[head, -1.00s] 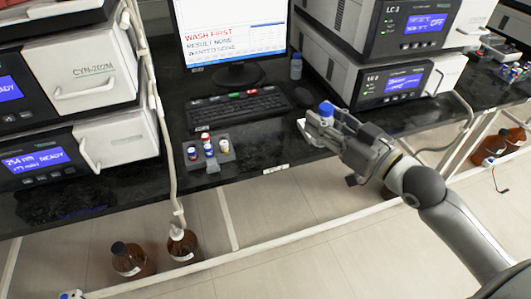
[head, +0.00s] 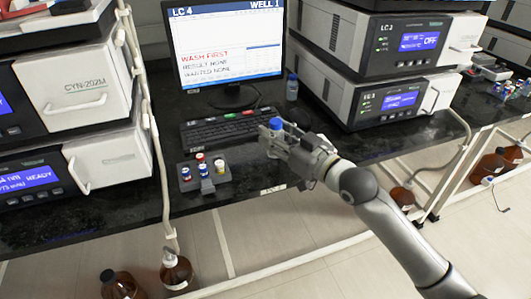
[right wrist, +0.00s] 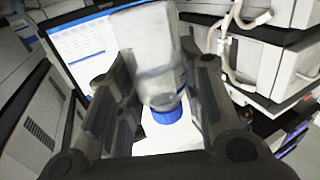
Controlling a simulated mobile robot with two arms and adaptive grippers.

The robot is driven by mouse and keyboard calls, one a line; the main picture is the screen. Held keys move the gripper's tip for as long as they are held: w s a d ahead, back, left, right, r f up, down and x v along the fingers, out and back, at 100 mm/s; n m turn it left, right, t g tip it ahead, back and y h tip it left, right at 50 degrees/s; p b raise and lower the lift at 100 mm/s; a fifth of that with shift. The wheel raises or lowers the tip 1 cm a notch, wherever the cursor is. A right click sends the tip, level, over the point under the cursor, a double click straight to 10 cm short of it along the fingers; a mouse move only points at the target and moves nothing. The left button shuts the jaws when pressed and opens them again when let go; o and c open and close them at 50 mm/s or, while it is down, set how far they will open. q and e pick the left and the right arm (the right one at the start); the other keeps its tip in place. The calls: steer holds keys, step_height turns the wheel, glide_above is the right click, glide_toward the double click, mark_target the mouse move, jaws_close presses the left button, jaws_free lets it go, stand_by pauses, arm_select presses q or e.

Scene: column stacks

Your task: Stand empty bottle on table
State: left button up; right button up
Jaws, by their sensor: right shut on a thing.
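A clear bottle with a blue cap (head: 276,123) is held by my right gripper (head: 272,146) in front of the keyboard, cap upward. In the right wrist view the bottle's clear body (right wrist: 148,45) lies between the two fingers, with its blue cap (right wrist: 167,114) pointing down in that picture. The right gripper is shut on it. In the head view the fingers hide its lower part, so I cannot tell whether its base touches the table (head: 245,170). My left gripper is not in view.
A second blue-capped bottle (head: 292,90) stands beside the monitor (head: 225,50). A keyboard (head: 228,127) is behind the gripper, and a small vial rack (head: 206,184) is to its left. Stacked instruments flank the dark bench. Brown bottles (head: 176,272) stand below it.

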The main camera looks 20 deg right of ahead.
mark_target(268, 153)
steer(key=shift+w+a+f, duration=0.35)
steer(key=shift+w+f, duration=0.05)
steer(key=shift+f, duration=0.25)
steer(key=shift+w+a+f, duration=0.3)
steer(key=shift+w+f, duration=0.1)
steer(key=shift+f, duration=0.2)
steer(key=f, duration=0.2)
steer(key=f+b, duration=0.1)
steer(key=shift+w+a, duration=0.3)
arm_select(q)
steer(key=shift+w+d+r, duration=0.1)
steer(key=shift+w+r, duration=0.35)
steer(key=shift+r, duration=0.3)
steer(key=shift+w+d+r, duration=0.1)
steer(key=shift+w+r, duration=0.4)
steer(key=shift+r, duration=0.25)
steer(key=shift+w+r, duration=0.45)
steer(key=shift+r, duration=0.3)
arm_select(e)
steer(key=shift+f, duration=0.45)
steer(key=shift+f, duration=0.1)
steer(key=o, duration=0.8)
steer(key=shift+c, duration=0.2)
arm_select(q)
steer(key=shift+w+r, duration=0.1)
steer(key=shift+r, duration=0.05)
arm_select(e)
steer(key=shift+d, duration=0.1)
